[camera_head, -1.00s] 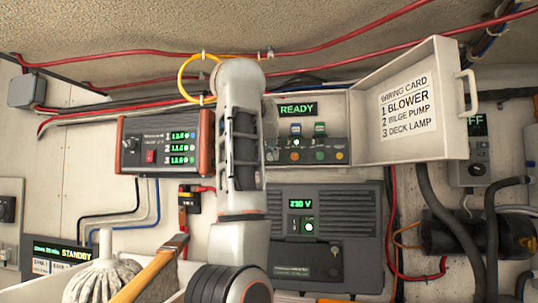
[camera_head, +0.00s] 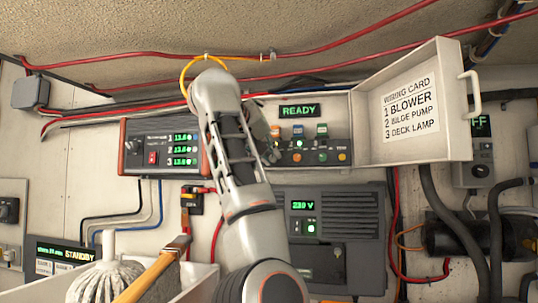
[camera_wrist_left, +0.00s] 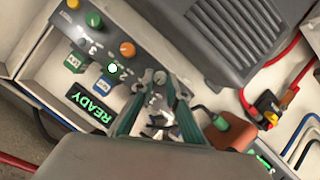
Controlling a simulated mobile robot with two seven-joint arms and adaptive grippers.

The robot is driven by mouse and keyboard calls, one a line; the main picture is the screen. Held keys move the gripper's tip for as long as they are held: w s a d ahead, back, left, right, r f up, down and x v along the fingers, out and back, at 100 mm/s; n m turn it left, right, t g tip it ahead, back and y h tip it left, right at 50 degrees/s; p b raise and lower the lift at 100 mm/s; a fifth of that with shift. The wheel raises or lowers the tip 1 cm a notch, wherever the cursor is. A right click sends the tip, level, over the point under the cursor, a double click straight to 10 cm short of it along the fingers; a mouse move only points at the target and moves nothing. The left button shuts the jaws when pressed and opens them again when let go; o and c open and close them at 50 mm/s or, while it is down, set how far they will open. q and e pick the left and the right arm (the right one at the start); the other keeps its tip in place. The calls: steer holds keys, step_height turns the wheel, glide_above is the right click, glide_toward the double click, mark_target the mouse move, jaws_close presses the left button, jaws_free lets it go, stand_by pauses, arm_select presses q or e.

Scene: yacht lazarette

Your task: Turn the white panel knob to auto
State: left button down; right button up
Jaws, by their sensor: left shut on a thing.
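A white panel (camera_head: 470,151) on the right wall has a dark round knob (camera_head: 478,170) under a green display. The open lid covers part of the display; "FF" shows. My left gripper is at the left end of the switch panel (camera_head: 310,146) in the open white box, mostly hidden behind my arm in the head view. In the left wrist view the left gripper (camera_wrist_left: 158,92) is closed on a small part at the first switch position. Its fingers hide most of that part. My right gripper is not in view.
The open lid (camera_head: 417,105) with a wiring card stands between the box and the knob panel. A grey inverter (camera_head: 340,225) is below the box. A meter (camera_head: 160,148) is on the left. A mop head and wooden handle (camera_head: 150,275) rise at lower left.

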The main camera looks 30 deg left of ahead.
arm_select(q)
steer(key=shift+r, duration=0.1)
steer(key=c, duration=2)
jaws_free()
step_height(320, 180, up, 10)
steer(key=shift+f, duration=0.1)
